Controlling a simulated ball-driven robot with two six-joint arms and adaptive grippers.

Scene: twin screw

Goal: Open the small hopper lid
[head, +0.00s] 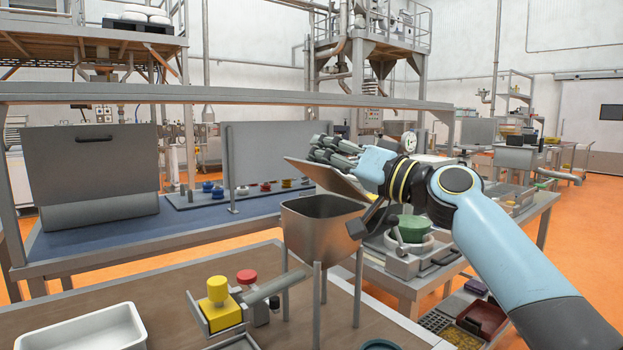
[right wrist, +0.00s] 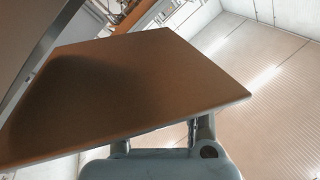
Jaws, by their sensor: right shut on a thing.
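The small hopper (head: 322,226) stands on thin legs at the right of the wooden bench, and its open mouth shows dark inside. Its lid (head: 330,178) is a flat plate tilted up above the mouth. My right gripper (head: 335,152) is at the lid's raised upper edge, shut on it. In the right wrist view the lid (right wrist: 130,85) fills the middle as a flat brown-lit plate, with part of the gripper (right wrist: 165,150) below its edge. The fingertips are partly hidden there. My left gripper is in neither view.
A yellow block (head: 218,303), a red knob (head: 246,277) and a grey tube lie left of the hopper legs. A white tray (head: 90,330) is at the front left. A grey upright panel (head: 268,150) stands behind the hopper. A green bowl (head: 412,228) is to the right, below my arm.

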